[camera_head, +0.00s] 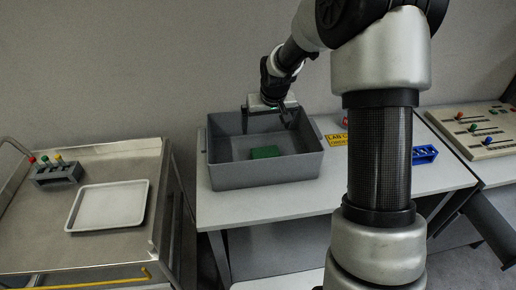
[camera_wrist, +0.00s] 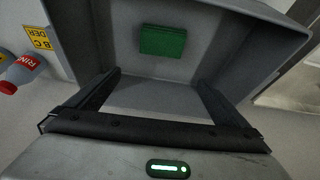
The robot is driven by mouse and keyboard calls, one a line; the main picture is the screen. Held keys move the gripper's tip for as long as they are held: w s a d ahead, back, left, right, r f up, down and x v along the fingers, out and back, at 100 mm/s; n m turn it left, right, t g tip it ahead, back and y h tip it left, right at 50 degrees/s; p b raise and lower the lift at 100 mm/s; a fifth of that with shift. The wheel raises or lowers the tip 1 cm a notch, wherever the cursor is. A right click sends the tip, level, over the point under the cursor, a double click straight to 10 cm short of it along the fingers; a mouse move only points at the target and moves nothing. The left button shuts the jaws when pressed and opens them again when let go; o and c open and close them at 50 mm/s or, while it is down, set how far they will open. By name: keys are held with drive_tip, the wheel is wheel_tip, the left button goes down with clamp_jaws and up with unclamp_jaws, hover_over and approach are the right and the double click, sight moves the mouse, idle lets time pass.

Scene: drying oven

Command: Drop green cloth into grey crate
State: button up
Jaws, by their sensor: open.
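The grey crate (camera_head: 262,174) stands on the white table, open at the top. The green cloth (camera_head: 265,152) lies inside it on the crate floor, looking like a flat folded block. In the wrist view the cloth (camera_wrist: 163,41) lies on the crate's bottom, and the crate wall (camera_wrist: 262,50) shows around it. My gripper (camera_head: 270,114) is over the crate at its far side. In the wrist view my gripper (camera_wrist: 160,92) has its two fingers spread wide, with nothing between them, apart from the cloth.
A red-capped bottle (camera_wrist: 22,70) is beside the crate. A metal cart at left carries a white tray (camera_head: 108,206) and a tube rack (camera_head: 57,173). A control panel (camera_head: 480,130) is at far right.

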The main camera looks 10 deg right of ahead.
drive_tip(key=v, duration=1.7)
drive_tip(key=s+r+p, duration=0.2)
drive_tip(key=s+r, duration=0.1)
drive_tip(key=s, duration=1)
drive_tip(key=s+r+t+p, duration=0.1)
drive_tip(key=s+r, duration=0.3)
drive_tip(key=s, duration=1)
drive_tip(key=shift+s+a+p, duration=0.2)
drive_tip(key=shift+p, duration=0.35)
drive_tip(key=shift+r, duration=0.1)
